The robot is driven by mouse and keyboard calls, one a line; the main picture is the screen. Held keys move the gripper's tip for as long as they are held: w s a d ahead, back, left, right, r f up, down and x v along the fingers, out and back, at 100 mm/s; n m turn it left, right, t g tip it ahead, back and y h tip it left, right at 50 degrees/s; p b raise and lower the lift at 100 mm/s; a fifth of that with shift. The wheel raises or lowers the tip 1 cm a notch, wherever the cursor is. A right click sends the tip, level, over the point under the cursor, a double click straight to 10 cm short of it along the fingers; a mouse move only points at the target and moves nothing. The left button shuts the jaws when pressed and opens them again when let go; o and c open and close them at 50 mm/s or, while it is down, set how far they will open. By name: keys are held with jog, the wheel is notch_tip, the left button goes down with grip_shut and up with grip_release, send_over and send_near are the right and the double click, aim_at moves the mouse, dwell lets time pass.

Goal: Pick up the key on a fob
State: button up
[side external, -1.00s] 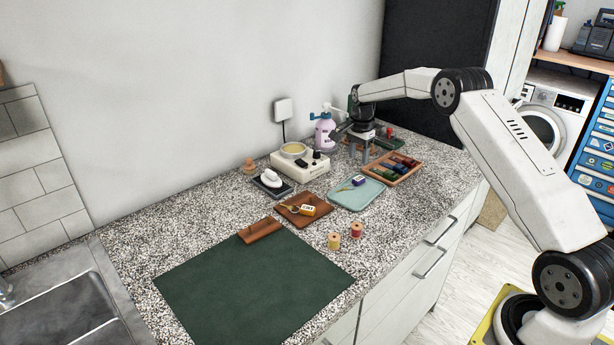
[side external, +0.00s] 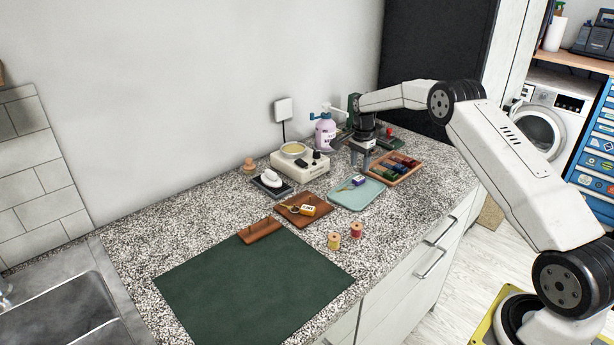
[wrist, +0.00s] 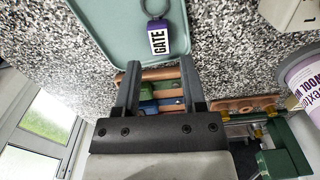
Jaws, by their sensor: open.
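A key with a purple fob (side external: 358,181) lies on the teal tray (side external: 346,201). In the wrist view its fob (wrist: 158,38) has a white label reading GATE, with a ring at the top edge. A second key, with an orange-yellow fob (side external: 308,210), lies on the brown leather tray (side external: 287,210) to the left. My gripper (side external: 361,166) is open and empty, above the counter near the far end of the teal tray. In the wrist view the fob lies just beyond my fingertips (wrist: 160,70).
A wooden tray of coloured rolls (side external: 412,168) stands right of the teal tray. Two spools (side external: 334,241) sit near the front edge.

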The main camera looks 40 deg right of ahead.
aim_at(359, 178)
jog(key=shift+s+f, duration=0.1)
jog(key=shift+f, duration=2.4)
grip_shut()
